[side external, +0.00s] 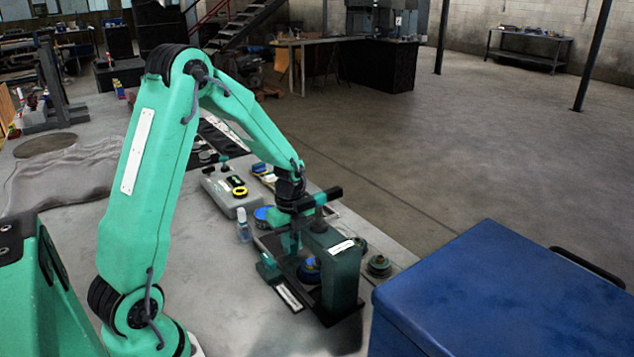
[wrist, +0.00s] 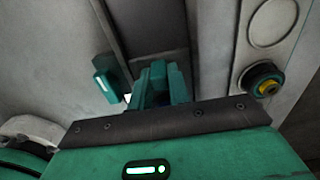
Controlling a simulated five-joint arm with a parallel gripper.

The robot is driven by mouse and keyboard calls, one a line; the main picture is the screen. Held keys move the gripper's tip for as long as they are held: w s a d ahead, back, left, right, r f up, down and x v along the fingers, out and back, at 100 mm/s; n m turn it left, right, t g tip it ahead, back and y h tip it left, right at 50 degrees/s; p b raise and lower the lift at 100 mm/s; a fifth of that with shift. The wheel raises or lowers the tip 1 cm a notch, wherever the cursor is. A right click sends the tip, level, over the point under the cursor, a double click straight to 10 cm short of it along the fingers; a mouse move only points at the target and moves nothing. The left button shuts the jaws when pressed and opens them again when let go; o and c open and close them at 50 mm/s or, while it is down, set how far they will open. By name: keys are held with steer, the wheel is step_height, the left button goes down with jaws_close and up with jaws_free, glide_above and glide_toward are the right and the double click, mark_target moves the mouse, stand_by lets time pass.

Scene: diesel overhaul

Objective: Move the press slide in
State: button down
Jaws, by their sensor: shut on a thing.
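The dark green press (side external: 335,262) stands on the bench near its right edge, with a black bar across its top. A blue round part (side external: 309,270) sits low in its opening. My gripper (side external: 290,240) reaches down at the press's left side, partly hidden behind the press's bar. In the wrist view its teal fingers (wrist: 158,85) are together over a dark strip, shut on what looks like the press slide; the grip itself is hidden. A small teal block (side external: 268,267) stands left of the press, and a teal block with a pale label shows in the wrist view (wrist: 105,80).
A large blue box (side external: 510,300) stands at the front right. A round stacked part (side external: 379,266) sits right of the press. A small bottle (side external: 243,225) and a grey case (side external: 230,190) stand behind it to the left. The bench front left is clear.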

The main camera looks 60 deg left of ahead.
steer(key=shift+d+r, duration=0.1)
steer(key=shift+d, duration=1.2)
steer(key=c, duration=1.4)
jaws_free()
steer(key=shift+a, duration=0.1)
steer(key=shift+o, duration=0.2)
steer(key=shift+r, duration=2.65)
steer(key=shift+r, duration=0.1)
steer(key=shift+r, duration=1.9)
